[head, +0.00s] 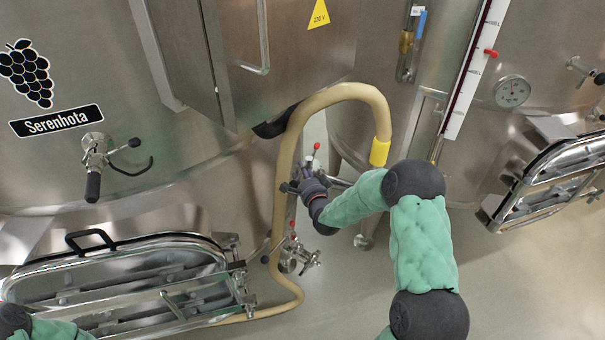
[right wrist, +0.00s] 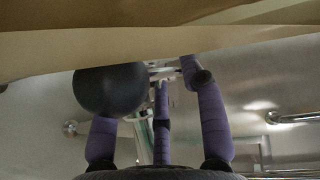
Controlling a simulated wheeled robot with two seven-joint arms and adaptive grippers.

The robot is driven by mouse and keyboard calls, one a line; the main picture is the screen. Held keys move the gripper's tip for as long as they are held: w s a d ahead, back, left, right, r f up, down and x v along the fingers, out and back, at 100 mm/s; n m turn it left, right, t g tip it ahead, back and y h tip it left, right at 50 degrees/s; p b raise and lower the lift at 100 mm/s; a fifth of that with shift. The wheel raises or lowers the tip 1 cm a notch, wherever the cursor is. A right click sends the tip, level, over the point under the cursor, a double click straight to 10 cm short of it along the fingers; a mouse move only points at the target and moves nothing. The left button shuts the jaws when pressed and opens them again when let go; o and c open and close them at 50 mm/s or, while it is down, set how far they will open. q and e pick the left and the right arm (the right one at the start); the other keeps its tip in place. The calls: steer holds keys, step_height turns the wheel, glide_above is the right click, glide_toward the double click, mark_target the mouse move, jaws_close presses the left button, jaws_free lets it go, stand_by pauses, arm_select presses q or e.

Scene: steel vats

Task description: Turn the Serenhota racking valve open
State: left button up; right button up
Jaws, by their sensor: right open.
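The Serenhota tank (head: 150,60) stands at the left of the head view, its name plate (head: 57,121) below a grape emblem. A steel valve (head: 96,160) with a black grip is on its front. Beside the hose are valve fittings (head: 298,255) with red-tipped levers; I cannot tell which one is the racking valve. My right gripper (head: 300,185) is open at the upper fittings, just below a red-tipped lever (head: 316,148). In the right wrist view, a black ball-shaped knob (right wrist: 110,90) hides part of the left finger; contact is unclear. My left gripper is out of view.
A beige hose (head: 282,180) with a yellow end loops beside my right gripper and crosses the top of the wrist view. A steel cabinet (head: 290,80) hangs above. Hatches stand at left (head: 130,262) and right (head: 560,170). Open floor (head: 520,285) lies at lower right.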

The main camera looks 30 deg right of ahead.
steer(key=shift+w+d+f, duration=0.1)
steer(key=shift+w, duration=0.35)
jaws_close()
steer(key=shift+s+d+n+y+p, duration=0.15)
steer(key=shift+s+d+n+y, duration=0.25)
steer(key=shift+n+y, duration=0.85)
steer(key=shift+s+d+n+y+p, duration=0.35)
steer(key=shift+n+y, duration=0.4)
steer(key=shift+y, duration=0.85)
steer(key=shift+s+d+n+y, duration=0.25)
steer(key=shift+d+n+y, duration=0.2)
steer(key=shift+n+y, duration=0.8)
steer(key=shift+m+y, duration=0.25)
steer(key=shift+y, duration=0.05)
